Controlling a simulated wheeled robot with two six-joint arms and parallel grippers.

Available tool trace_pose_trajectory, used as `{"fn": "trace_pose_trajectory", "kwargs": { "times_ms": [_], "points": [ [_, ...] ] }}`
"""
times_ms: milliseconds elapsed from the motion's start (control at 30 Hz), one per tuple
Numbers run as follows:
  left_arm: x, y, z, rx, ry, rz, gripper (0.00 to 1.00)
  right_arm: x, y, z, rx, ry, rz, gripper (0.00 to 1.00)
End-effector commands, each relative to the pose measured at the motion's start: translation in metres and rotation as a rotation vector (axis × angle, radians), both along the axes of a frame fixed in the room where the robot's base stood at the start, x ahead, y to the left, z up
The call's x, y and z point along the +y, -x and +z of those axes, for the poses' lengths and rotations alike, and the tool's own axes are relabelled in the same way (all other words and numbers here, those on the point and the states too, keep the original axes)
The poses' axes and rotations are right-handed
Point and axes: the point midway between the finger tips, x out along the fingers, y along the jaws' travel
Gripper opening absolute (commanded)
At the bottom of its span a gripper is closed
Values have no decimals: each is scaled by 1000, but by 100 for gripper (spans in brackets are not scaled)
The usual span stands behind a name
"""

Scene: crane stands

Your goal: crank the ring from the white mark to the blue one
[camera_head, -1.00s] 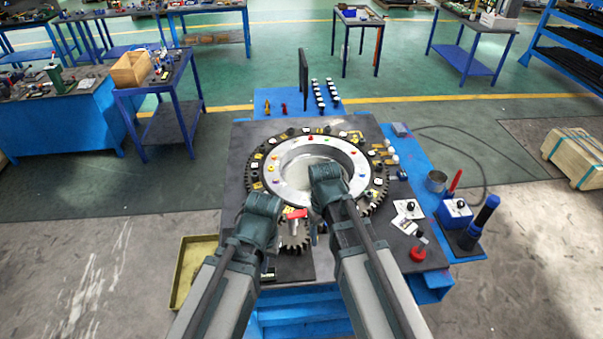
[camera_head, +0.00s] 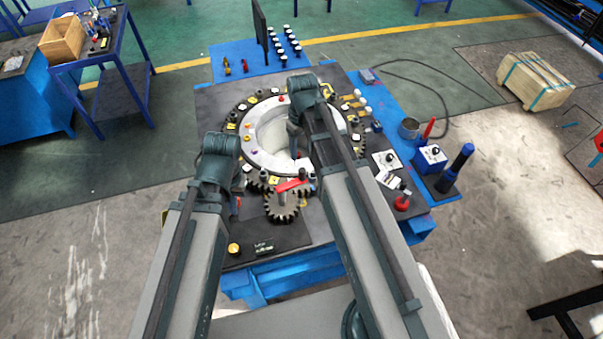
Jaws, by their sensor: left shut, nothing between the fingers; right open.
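The toothed ring (camera_head: 257,160) lies flat on the dark bench top, with a pale face and small coloured marks. I cannot single out its white and blue marks. A small pinion gear (camera_head: 283,209) sits at its near edge, with a red crank arm (camera_head: 289,186) above it. My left gripper (camera_head: 221,172) is left of the crank, apart from it; it is shut and empty, its fingertips mostly hidden by the wrist. My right gripper (camera_head: 296,142) is open over the ring's middle, beyond the crank, pointing down; my forearm hides the ring's right part.
A red button (camera_head: 401,202), a white dial box (camera_head: 386,160), a metal cup (camera_head: 409,129) and a blue-handled tool (camera_head: 458,163) stand at the right. Several black-and-white pegs (camera_head: 283,42) and a dark upright panel (camera_head: 260,32) stand behind the ring.

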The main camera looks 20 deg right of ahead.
Motion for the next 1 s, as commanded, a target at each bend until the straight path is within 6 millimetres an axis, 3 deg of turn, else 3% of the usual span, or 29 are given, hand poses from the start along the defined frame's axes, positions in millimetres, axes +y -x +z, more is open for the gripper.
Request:
{"fn": "trace_pose_trajectory", "kwargs": {
  "times_ms": [700, 1000],
  "points": [
    [0, -1, -102, -3, 0, -9, 0, 0, 0, -102, 0, 0, 0, 62],
    [0, -1, -126, -3, -1, -15, 0, 0, 0, -126, 0, 0, 0, 62]
  ]
}}
